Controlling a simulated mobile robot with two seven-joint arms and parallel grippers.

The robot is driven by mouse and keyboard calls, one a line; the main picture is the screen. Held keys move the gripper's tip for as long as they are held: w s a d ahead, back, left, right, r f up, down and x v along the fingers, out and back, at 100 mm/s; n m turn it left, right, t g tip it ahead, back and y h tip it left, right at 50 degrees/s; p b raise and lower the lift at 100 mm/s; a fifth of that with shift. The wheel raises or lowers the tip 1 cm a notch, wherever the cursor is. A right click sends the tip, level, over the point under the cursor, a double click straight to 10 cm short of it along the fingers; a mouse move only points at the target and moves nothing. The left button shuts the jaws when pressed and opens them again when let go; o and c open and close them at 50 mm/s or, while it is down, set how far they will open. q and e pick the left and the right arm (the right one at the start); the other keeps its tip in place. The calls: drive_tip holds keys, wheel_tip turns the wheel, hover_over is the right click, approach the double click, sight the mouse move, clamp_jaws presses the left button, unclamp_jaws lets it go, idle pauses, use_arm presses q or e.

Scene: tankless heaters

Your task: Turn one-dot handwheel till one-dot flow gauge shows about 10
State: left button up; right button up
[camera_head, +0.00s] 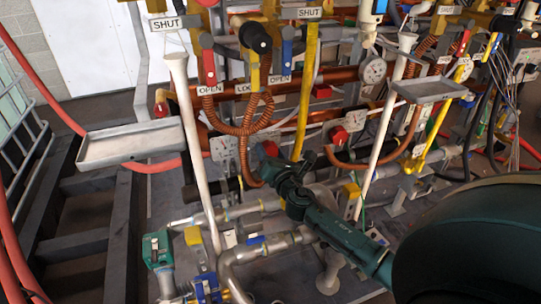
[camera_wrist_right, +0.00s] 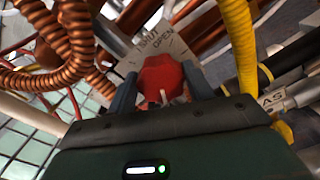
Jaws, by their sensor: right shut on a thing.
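A red handwheel (camera_wrist_right: 162,76) sits between the fingers of my right gripper (camera_wrist_right: 162,88) in the right wrist view, which is shut on it. A pale plate (camera_wrist_right: 150,45) marked SHUT and OPEN lies behind the wheel, and a small white pointer shows at its near side. In the head view my right gripper (camera_head: 283,165) reaches up from the lower right, and part of the red handwheel (camera_head: 270,149) shows beyond it. A white gauge plate (camera_head: 222,148) stands left of it. No dot marks or gauge readings are legible. My left gripper is out of view.
Another red handwheel (camera_head: 339,135) is to the right, with a round dial (camera_head: 373,70) above. Copper coils (camera_head: 238,118), a yellow pipe (camera_head: 304,90) and white pipes (camera_head: 190,135) crowd the gripper. A grey tray (camera_head: 130,143) stands at left.

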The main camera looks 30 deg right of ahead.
drive_tip(key=shift+f+m, duration=0.1)
drive_tip(key=shift+m, duration=0.9)
drive_tip(key=m+b, duration=0.1)
drive_tip(key=m, duration=0.2)
drive_tip(key=shift+m, duration=0.3)
drive_tip(key=m, duration=0.3)
drive_tip(key=shift+d+f+m, duration=0.1)
drive_tip(key=shift+d+m, duration=0.05)
drive_tip(key=shift+m, duration=0.15)
drive_tip(key=m, duration=0.3)
drive_tip(key=shift+f+m, duration=0.1)
drive_tip(key=shift+m, duration=0.2)
drive_tip(key=m, duration=0.2)
drive_tip(key=shift+m+p, duration=0.3)
drive_tip(key=shift+m, duration=0.5)
drive_tip(key=shift+f+m+p, duration=0.1)
drive_tip(key=shift+m+p, duration=0.35)
drive_tip(key=shift+m, duration=1.05)
